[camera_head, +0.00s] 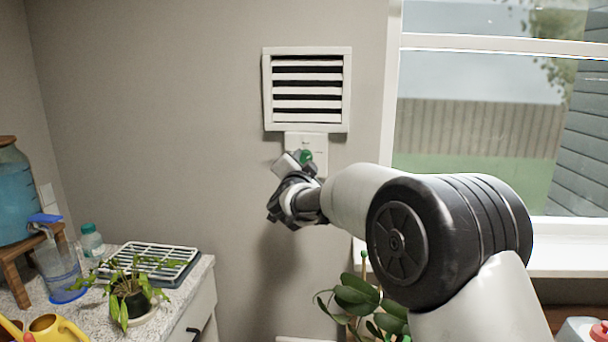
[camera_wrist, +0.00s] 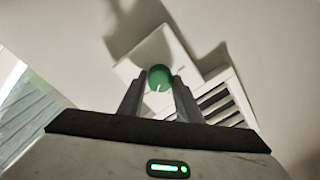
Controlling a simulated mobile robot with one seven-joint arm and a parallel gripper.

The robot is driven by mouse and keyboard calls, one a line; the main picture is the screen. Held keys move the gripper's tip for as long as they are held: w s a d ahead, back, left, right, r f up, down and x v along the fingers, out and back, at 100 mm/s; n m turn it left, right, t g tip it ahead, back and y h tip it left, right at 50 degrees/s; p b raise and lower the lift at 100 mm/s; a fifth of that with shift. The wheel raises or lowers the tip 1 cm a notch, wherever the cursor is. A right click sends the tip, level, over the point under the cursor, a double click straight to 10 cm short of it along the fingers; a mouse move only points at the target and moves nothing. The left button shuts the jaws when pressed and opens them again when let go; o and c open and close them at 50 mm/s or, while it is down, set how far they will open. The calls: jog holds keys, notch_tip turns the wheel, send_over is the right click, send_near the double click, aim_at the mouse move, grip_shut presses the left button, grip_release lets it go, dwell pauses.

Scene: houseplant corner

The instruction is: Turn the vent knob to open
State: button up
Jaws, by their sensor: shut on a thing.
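The vent knob (camera_head: 306,156) is green and round and sits on a small white plate (camera_head: 318,143) below the vent. The white vent (camera_head: 307,88) on the wall has horizontal slats with dark gaps between them. My gripper (camera_head: 296,162) is at the knob in the head view and partly covers it. In the wrist view the knob (camera_wrist: 159,77) lies between the two fingertips of my gripper (camera_wrist: 159,85), which are shut on it. A pale mark shows on the knob's face. Any lettering on the plate is too small to read.
A window (camera_head: 490,120) is to the right of the vent. A leafy plant (camera_head: 358,298) stands below my arm.

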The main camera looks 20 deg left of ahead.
jog(key=shift+f+m+b, duration=0.1)
jog(key=shift+m+b, duration=0.85)
jog(key=shift+m, duration=0.75)
jog(key=o, duration=1)
jog(key=shift+o, duration=0.2)
jog(key=shift+s, duration=0.1)
jog(key=v, duration=1.7)
jog(key=shift+s+b, duration=0.2)
jog(key=shift+b, duration=0.15)
